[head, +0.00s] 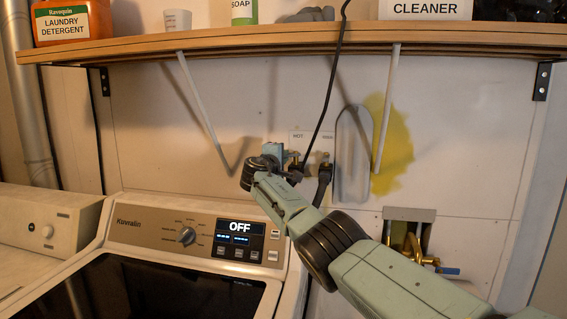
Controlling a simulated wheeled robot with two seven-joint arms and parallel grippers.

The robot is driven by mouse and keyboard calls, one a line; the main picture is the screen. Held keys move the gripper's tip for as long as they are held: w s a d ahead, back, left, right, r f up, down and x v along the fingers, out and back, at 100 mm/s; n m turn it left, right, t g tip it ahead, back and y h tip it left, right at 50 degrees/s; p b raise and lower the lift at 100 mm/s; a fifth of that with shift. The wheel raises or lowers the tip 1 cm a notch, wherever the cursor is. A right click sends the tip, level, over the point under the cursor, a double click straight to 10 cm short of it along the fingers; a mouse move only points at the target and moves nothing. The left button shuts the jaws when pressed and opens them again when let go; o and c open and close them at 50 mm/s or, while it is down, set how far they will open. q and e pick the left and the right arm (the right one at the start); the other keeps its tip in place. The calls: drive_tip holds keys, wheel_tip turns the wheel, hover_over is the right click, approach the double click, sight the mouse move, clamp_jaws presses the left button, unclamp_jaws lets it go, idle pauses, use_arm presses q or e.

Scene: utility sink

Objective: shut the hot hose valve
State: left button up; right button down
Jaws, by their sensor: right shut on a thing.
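The hose outlet box (324,136) is set in the wall at the middle of the head view, with a "HOT" label at its upper left. A brass hose valve (324,158) and dark hose ends show at its lower part. My right gripper (287,157) reaches up from the lower right to the box's left, hot side. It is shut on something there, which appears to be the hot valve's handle. The gripper and wrist hide most of the hot valve, so the handle's angle cannot be told. My left gripper is out of view.
A wooden shelf (300,42) with a detergent jug (70,22) and soap bottle (244,12) runs above. A washer (190,240) reading OFF stands below. A dark cord (330,90) hangs beside the box. A recessed box (410,214) with brass piping sits lower right.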

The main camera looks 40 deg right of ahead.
drive_tip(key=shift+r, duration=0.15)
drive_tip(key=c, duration=1.5)
unclamp_jaws()
drive_tip(key=shift+v, duration=6.7)
drive_tip(key=shift+w, duration=0.1)
